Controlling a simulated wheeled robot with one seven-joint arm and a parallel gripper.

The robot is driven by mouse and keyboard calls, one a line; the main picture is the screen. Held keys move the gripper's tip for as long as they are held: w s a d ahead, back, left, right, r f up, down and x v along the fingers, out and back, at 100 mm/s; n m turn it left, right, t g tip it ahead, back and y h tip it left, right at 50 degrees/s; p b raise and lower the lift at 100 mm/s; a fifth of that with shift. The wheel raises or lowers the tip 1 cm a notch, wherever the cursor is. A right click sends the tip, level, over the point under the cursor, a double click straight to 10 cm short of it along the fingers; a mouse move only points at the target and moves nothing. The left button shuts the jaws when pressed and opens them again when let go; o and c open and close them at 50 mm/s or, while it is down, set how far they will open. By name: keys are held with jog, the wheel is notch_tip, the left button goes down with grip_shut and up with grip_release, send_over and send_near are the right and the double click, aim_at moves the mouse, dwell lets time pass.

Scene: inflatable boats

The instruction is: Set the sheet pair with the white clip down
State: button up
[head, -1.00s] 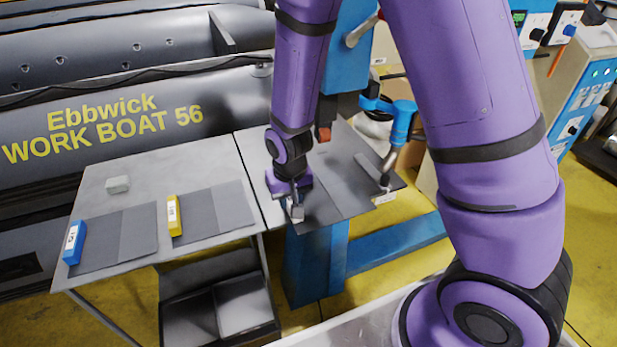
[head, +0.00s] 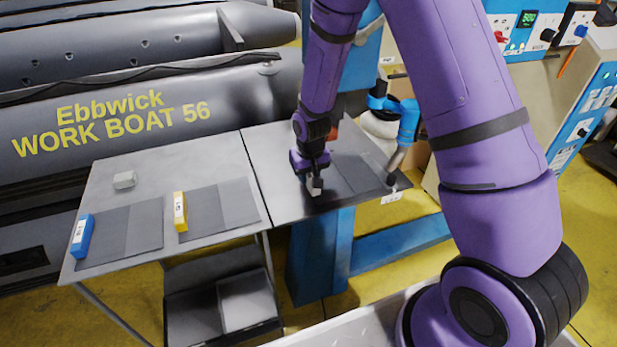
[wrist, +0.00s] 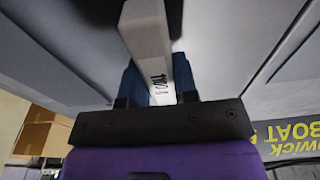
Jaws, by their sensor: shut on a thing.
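My gripper (head: 315,183) is over the right-hand worktop (head: 275,180), shut on the white clip (head: 316,187) at the left end of a dark grey sheet pair (head: 358,172). My arm hides part of the sheets.
On the left worktop lie sheet pairs with a blue clip (head: 82,237) and a yellow clip (head: 180,211), and a pale block (head: 125,180). A blue machine's nozzle arm (head: 408,125) reaches over the right worktop's right end. A grey boat (head: 150,110) stands behind.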

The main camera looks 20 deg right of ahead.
jog(key=shift+f, duration=0.5)
jog(key=o, duration=1)
